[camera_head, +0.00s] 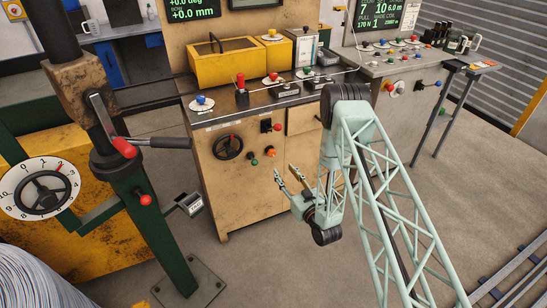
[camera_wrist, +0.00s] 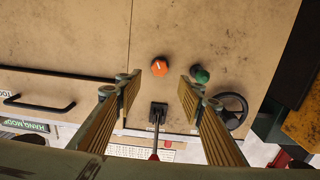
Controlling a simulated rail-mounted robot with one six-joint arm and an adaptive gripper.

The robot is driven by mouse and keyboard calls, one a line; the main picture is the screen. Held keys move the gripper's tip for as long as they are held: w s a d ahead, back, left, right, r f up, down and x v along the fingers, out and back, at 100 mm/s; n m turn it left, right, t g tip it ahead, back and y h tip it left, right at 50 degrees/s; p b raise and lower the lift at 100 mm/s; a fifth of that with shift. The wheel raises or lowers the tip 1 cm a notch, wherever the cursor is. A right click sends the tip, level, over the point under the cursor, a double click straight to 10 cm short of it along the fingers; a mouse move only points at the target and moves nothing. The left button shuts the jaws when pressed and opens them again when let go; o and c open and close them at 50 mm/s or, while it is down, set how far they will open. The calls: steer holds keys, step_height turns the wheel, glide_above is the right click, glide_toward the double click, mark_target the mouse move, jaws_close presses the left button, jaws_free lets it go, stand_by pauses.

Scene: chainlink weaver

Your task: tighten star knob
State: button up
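Which part is the star knob is not certain. A dark green knob (camera_wrist: 201,75) and an orange knob with a pale pointer line (camera_wrist: 160,67) are on the tan cabinet front. In the head view the green knob (camera_head: 254,162) and orange knob (camera_head: 270,152) sit low on that cabinet. A dark, lobed part (camera_head: 44,200) is at the white dial's centre. My gripper (camera_head: 285,170) is open and empty in front of the cabinet, apart from the knobs. In the wrist view its ribbed fingers (camera_wrist: 160,90) are wide apart, with the orange knob between and beyond them.
A black handwheel (camera_head: 228,146) and a red-tipped lever (camera_wrist: 157,118) are near the knobs. The green post (camera_head: 155,225) with red-ended levers stands at left. A yellow box (camera_head: 222,64) and more controls are on the bench top. The floor before the cabinet is clear.

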mark_target(273, 155)
steer(key=b+x, duration=0.2)
steer(key=x, duration=1)
steer(key=shift+w+a+b, duration=0.1)
steer(key=shift+w+b, duration=0.1)
steer(key=shift+b, duration=0.1)
steer(key=shift+c, duration=0.2)
steer(key=c, duration=0.8)
